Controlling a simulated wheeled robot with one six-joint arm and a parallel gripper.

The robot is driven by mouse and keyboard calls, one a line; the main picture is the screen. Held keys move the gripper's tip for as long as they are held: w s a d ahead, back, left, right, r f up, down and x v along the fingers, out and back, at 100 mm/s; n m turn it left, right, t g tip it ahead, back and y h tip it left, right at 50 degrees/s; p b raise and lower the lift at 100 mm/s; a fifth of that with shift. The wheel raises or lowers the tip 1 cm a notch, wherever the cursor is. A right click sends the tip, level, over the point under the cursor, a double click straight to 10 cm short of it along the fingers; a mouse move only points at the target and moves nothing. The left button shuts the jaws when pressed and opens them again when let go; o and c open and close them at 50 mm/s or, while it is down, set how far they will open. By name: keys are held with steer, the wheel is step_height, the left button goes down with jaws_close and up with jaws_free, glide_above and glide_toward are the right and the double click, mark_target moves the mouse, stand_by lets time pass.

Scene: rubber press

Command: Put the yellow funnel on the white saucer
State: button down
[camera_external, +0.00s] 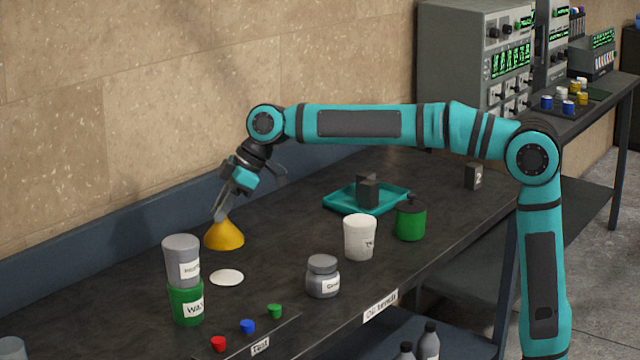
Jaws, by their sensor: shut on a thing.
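The yellow funnel (224,237) is upright with its wide end down, near the back of the dark table by the wall. My gripper (221,214) reaches down from above and is shut on the funnel's narrow top. I cannot tell whether the funnel's rim touches the table or is slightly above it. The white saucer (226,278) lies flat on the table, just in front of the funnel, and is empty.
A grey container stacked on a green jar (187,304) stands left of the saucer. A grey jar (322,278), a white cup (360,238), a green canister (410,221) and a teal tray (341,203) with dark blocks stand to the right. Small coloured caps (248,326) lie at the front.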

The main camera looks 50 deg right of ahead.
steer(key=shift+f, duration=4.35)
steer(key=shift+f, duration=0.3)
steer(key=c, duration=1.3)
jaws_free()
steer(key=shift+d+r, duration=0.1)
steer(key=shift+r, duration=0.4)
steer(key=v, duration=1.1)
steer(key=shift+s+r, duration=0.15)
steer(key=shift+r, duration=0.1)
steer(key=shift+d, duration=0.2)
